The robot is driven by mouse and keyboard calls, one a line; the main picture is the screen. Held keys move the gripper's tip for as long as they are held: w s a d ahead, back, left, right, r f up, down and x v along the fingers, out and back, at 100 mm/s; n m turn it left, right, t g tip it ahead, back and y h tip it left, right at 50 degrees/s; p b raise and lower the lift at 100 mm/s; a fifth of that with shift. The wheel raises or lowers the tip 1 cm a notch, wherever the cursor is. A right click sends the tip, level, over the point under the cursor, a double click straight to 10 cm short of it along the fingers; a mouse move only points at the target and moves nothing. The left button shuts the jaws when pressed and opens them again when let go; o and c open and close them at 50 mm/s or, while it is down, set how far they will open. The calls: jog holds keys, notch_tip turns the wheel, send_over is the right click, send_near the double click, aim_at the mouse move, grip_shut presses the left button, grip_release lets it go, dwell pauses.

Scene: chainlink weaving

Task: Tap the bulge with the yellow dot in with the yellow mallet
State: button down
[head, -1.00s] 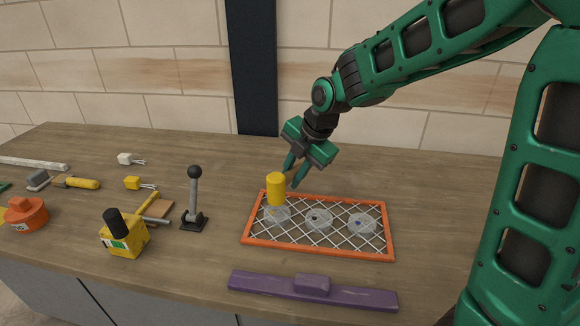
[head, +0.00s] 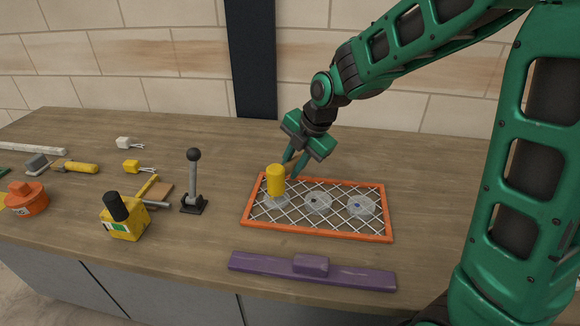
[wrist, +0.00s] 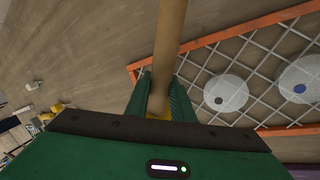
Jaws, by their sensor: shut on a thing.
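My gripper (head: 291,167) is shut on the wooden handle of the yellow mallet; the handle (wrist: 171,45) runs up the wrist view between my fingers. The mallet's yellow cylindrical head (head: 276,181) stands upright over the leftmost clear bulge (head: 272,203) of the wire mesh. The head covers most of that bulge, so its dot is hidden, and I cannot tell whether they touch. The middle bulge (head: 318,203) has a dark dot and the right bulge (head: 361,206) a blue dot; both also show in the wrist view.
An orange frame (head: 315,232) borders the mesh. A purple bar (head: 345,273) lies in front of it. A black-knobbed lever (head: 193,182) and a yellow box (head: 126,226) stand to the left. An orange container (head: 27,200) is far left. The table right of the frame is clear.

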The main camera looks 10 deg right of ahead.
jog(key=shift+r, duration=0.65)
jog(key=shift+r, duration=2.4)
